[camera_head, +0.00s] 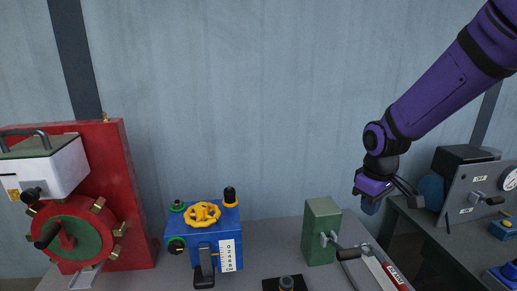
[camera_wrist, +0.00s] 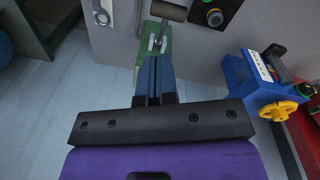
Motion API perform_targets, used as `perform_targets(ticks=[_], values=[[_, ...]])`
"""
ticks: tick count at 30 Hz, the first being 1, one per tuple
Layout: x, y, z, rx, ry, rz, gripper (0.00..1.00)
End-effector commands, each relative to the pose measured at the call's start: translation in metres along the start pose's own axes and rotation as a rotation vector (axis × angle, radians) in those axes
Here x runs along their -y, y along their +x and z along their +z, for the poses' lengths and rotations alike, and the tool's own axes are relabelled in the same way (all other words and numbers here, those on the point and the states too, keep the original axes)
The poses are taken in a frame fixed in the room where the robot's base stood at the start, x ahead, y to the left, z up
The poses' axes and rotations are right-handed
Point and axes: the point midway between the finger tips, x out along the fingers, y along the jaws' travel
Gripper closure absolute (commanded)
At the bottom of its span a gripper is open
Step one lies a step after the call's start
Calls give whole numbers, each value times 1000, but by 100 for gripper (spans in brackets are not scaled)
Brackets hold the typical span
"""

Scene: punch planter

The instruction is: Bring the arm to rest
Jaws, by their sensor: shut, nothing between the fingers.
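My purple arm reaches in from the upper right in the head view. My gripper (camera_head: 371,203) hangs at its end, above the right part of the bench and clear of the things on it. In the wrist view its blue fingers (camera_wrist: 154,80) lie together, shut and empty. Behind the fingertips in that view is the green block (camera_wrist: 152,48) with its lever, which stands on the bench left of my gripper in the head view (camera_head: 322,230).
A blue box (camera_head: 205,240) with a yellow handwheel stands mid-bench. A red panel machine (camera_head: 135,200) stands at the left. A grey control panel (camera_head: 470,190) stands on a dark table at the right. The pale wall (camera_head: 250,100) behind is bare.

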Motion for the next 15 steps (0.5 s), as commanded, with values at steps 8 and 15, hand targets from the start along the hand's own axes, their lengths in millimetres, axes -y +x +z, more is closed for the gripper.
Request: perform_targets(ticks=[8,15], values=[[8,-76,48,-81,164,77,100],[23,-126,95,-163,307,111,100]])
